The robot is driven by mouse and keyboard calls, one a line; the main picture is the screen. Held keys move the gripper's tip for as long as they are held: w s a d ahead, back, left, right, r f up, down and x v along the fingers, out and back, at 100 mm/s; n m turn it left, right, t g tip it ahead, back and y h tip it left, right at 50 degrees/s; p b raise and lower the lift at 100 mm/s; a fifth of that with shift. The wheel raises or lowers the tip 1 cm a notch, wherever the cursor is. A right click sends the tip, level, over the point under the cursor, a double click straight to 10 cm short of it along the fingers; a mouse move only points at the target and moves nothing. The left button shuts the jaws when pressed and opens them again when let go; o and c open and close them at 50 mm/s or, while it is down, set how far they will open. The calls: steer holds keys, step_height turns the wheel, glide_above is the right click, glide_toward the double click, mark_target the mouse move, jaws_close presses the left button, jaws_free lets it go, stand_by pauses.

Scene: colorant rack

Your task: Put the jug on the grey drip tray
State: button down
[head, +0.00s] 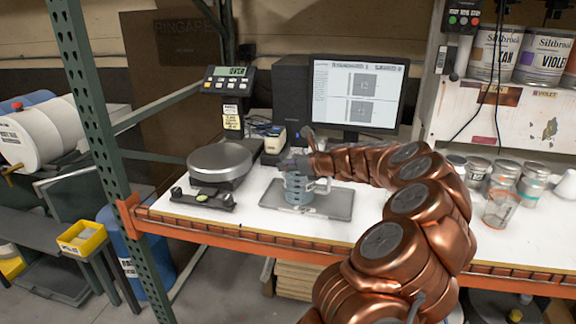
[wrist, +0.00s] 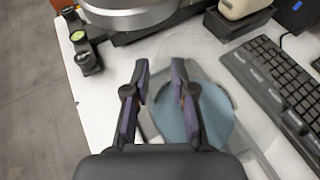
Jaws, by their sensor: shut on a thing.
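The jug (head: 297,190) is clear with a handle on its right side and blue-grey contents. In the head view it stands upright in front of the left part of the grey drip tray (head: 336,206). I cannot tell whether its base touches the tray. My gripper (head: 298,166) is at the jug's upper part. In the wrist view my gripper's fingers (wrist: 162,78) are close together at the jug's near side, and the jug (wrist: 212,118) shows as a see-through outline around a blue disc. The exact contact is hard to see.
A scale with a round pan (head: 220,160) stands left of the jug, with a small level (head: 203,199) in front. A keyboard (wrist: 278,80) lies beside the jug in the wrist view. A monitor (head: 358,95) stands behind. Several cans and a clear cup (head: 501,208) stand at right.

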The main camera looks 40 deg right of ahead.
steer(key=c, duration=1)
jaws_free()
steer(key=shift+o, duration=0.2)
steer(key=shift+s, duration=0.15)
